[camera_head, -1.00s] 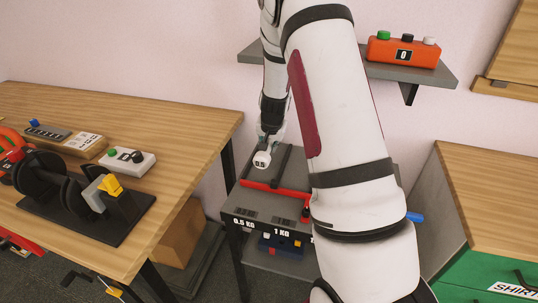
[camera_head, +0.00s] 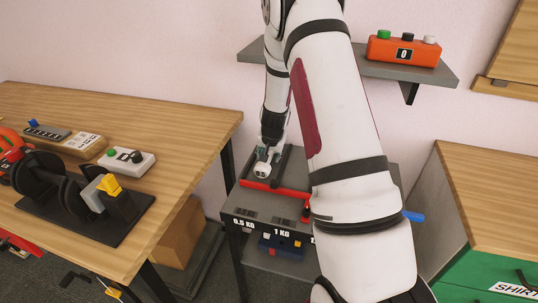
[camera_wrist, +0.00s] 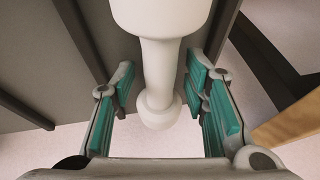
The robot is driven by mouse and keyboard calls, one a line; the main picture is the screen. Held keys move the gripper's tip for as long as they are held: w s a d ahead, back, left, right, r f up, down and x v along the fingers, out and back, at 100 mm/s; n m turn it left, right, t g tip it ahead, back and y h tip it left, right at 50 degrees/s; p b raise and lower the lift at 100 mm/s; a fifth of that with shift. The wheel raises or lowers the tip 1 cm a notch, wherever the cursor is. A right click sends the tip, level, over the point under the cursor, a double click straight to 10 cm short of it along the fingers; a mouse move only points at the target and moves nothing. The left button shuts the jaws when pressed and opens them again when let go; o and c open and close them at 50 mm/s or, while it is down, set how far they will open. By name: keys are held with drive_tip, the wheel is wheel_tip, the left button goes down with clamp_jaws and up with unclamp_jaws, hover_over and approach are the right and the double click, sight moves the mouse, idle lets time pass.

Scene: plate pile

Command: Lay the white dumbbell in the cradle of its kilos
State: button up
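The white dumbbell (camera_head: 262,171) lies low in the left cradle of the grey rack, behind the red front bar (camera_head: 275,188) and above the label 0.5 KG (camera_head: 243,223). My gripper (camera_head: 263,154) is over it, pointing down. In the wrist view the dumbbell (camera_wrist: 160,70) runs between the green finger pads of my gripper (camera_wrist: 161,88). A gap shows on each side of its handle, so the fingers look open around it. The contact under the dumbbell is hidden.
A 1 KG label (camera_head: 282,232) marks the neighbouring place, partly behind my arm. A wall shelf (camera_head: 350,66) holds an orange counter box (camera_head: 404,51). A green-drawer cabinet (camera_head: 490,260) stands at right.

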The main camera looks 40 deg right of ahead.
drive_tip(key=p+v, duration=0.2)
drive_tip(key=v, duration=1)
drive_tip(key=s+a+r+n+y, duration=0.3)
drive_tip(key=s+a+r+n, duration=0.2)
drive_tip(key=s+a+r, duration=0.9)
drive_tip(key=s+a+r+n, duration=0.2)
drive_tip(key=s+a+n, duration=0.1)
drive_tip(key=s, duration=0.6)
drive_tip(key=s+a+r+n+g, duration=0.1)
drive_tip(key=s+a, duration=0.4)
drive_tip(key=s, duration=0.5)
drive_tip(key=shift+s+r+n+g+h, duration=0.3)
drive_tip(key=shift+r+n+h, duration=0.1)
drive_tip(key=shift+r+n, duration=0.45)
drive_tip(key=shift+f, duration=0.1)
